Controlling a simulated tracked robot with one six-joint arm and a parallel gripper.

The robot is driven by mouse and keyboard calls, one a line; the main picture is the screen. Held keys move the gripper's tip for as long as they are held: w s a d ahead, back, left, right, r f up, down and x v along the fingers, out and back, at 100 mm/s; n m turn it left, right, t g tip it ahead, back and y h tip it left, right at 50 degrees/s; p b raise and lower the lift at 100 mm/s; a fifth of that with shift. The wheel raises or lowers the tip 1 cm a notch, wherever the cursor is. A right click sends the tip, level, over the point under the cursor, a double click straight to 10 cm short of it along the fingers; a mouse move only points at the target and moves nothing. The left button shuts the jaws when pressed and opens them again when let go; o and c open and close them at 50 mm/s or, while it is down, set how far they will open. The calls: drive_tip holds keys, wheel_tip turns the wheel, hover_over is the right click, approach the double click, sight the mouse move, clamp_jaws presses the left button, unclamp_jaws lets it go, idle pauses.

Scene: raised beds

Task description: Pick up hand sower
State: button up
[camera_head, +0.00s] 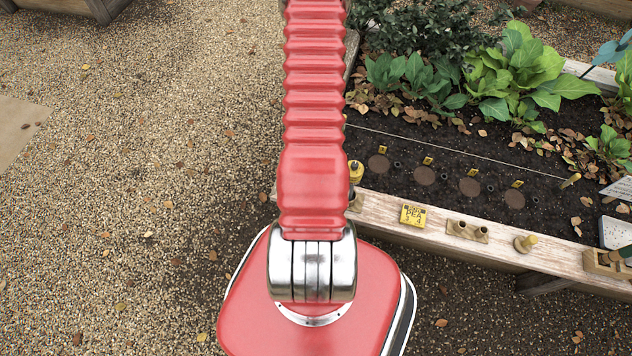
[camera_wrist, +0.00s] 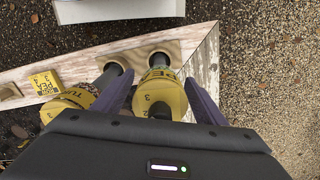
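A hand sower with a yellow collar (camera_wrist: 162,92), printed with letters and numbers, stands in a round wooden socket in the wrist view. My gripper (camera_wrist: 161,80) has its two purple-grey fingers on either side of this collar, with narrow gaps visible; it looks open. A second sower (camera_wrist: 72,102) with a yellow collar marked "TU…" stands to the left, outside the left finger, partly hidden by my gripper body. In the head view a yellow-topped sower (camera_head: 355,172) shows beside my red arm, which hides my gripper and the other sower.
The wooden bed rim (camera_head: 500,257) carries a yellow label (camera_head: 413,215), a two-hole wooden holder (camera_head: 467,231) and a wooden peg (camera_head: 525,243). Dark soil with markers and round discs (camera_head: 424,175) lies behind it. Gravel (camera_head: 130,190) on the left is open.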

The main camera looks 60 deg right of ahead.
drive_tip(key=c, duration=1)
drive_tip(key=shift+r, duration=0.15)
drive_tip(key=shift+r, duration=4.9)
